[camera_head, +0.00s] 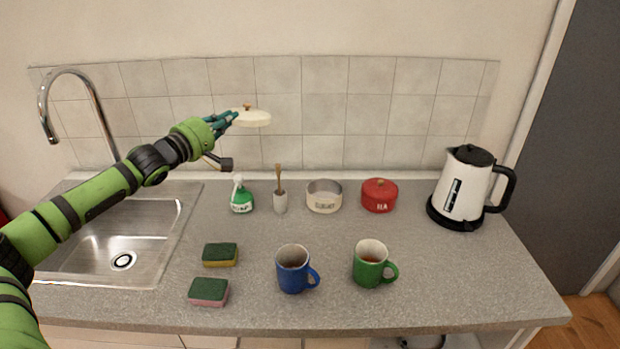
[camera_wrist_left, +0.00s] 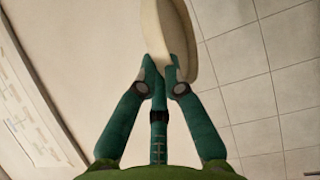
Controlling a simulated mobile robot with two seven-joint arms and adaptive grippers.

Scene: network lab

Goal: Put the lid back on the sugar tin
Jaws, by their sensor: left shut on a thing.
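The sugar tin (camera_head: 324,197) is a cream, open tin with dark lettering on its front. It stands upright towards the back of the counter, and its pale inside shows. The cream lid (camera_head: 253,118) with a small brown knob is up in the air, in front of the wall tiles. My left gripper (camera_head: 234,117) is shut on the lid, at the lid's left side, above and left of the tin. In the left wrist view the fingertips (camera_wrist_left: 160,72) meet at the lid (camera_wrist_left: 168,40), which runs out of the top of the picture. My right gripper is not in view.
A red tea tin (camera_head: 379,196) with its lid on stands right of the sugar tin. A kettle (camera_head: 464,188), blue mug (camera_head: 292,270), green mug (camera_head: 369,264) and two sponges (camera_head: 220,255) are around.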

